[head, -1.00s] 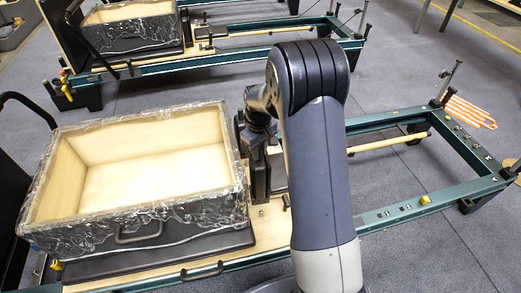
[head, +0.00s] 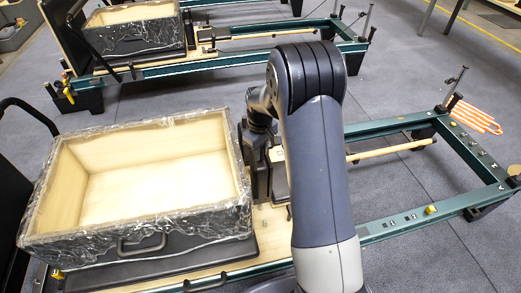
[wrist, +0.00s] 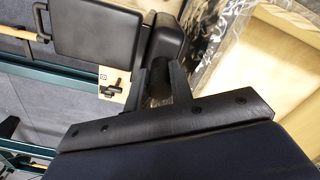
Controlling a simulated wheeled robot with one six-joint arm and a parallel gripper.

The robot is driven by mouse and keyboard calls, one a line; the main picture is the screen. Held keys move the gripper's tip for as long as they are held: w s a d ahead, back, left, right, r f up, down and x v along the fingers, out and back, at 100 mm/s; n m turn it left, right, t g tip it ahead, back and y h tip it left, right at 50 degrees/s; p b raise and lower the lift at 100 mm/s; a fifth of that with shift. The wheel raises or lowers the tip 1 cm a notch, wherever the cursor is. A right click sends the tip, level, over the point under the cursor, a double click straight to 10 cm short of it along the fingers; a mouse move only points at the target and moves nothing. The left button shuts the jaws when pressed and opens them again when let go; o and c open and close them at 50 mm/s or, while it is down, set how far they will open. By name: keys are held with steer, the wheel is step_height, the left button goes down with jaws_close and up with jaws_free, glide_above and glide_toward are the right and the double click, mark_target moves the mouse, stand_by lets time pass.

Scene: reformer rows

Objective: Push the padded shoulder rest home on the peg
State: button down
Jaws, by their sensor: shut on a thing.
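The padded shoulder rest is the dark upright block (head: 262,178) standing between the carriage's box and my arm in the head view. It also shows in the wrist view as a black block (wrist: 166,42) beyond my fingers. My gripper (wrist: 162,82) is shut on a dark part of it, with a tapered finger on either side. In the head view my gripper and wrist are partly hidden behind my arm. The peg is not visible, so I cannot tell how far the rest sits on it.
A wood-lined box (head: 135,180) wrapped in clear film stands on the carriage at left. The green reformer frame (head: 395,225) runs right, with a wooden bar (head: 392,150). A second reformer (head: 240,58) stands behind. Grey floor between them is clear. A black pad (wrist: 100,27) shows in the wrist view.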

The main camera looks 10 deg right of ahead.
mark_target(260, 175)
steer(key=shift+f+b, duration=1.6)
steer(key=shift+f, duration=0.9)
steer(key=shift+f+b, duration=1.65)
steer(key=shift+f, duration=0.9)
steer(key=c, duration=1.2)
jaws_free()
steer(key=shift+o, duration=0.2)
step_height(260, 175, up, 11)
steer(key=shift+f+p, duration=0.1)
steer(key=shift+p, duration=0.5)
steer(key=shift+f, duration=4.9)
steer(key=shift+f+b, duration=0.15)
steer(key=shift+b, duration=0.25)
